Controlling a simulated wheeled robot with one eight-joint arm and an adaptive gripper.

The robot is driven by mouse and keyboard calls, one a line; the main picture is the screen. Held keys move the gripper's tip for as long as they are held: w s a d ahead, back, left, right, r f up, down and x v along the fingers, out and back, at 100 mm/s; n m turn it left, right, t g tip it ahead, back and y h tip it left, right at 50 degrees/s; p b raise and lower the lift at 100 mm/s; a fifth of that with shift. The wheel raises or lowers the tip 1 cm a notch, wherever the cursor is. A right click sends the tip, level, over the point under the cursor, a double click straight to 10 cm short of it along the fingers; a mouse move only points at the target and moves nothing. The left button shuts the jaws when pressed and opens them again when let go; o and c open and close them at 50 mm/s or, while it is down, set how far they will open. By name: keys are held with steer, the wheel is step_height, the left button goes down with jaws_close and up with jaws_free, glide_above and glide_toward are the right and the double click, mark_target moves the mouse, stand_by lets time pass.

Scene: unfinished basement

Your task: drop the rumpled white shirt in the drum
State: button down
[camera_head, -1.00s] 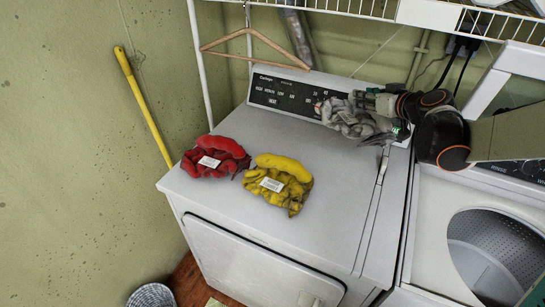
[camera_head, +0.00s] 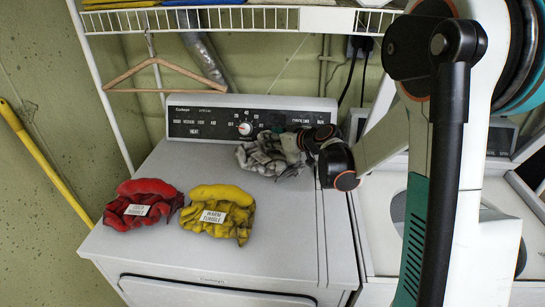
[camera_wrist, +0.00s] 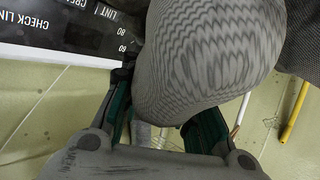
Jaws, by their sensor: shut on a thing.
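The rumpled white shirt (camera_head: 268,155) looks greyish and bunched. It is at the back right of the white dryer top, in front of the control panel. My gripper (camera_head: 304,141) is shut on its right side. I cannot tell whether the cloth still touches the dryer top. In the wrist view the shirt (camera_wrist: 205,55) bulges large between the fingers of my gripper (camera_wrist: 163,115). The drum is in the white machine (camera_head: 385,245) on the right. My arm hides most of its opening, and only dark slivers show.
A red cloth bundle (camera_head: 143,204) and a yellow one (camera_head: 218,212), both labelled, lie on the dryer top (camera_head: 250,255). A wooden hanger (camera_head: 165,75) hangs from the wire shelf (camera_head: 235,19) above. A yellow pole (camera_head: 45,165) leans at the left wall.

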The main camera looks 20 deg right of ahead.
mark_target(273, 151)
steer(key=shift+f+b, duration=0.85)
steer(key=shift+f, duration=1.95)
steer(key=shift+f, duration=0.2)
steer(key=c, duration=1.2)
jaws_free()
steer(key=shift+r, duration=0.1)
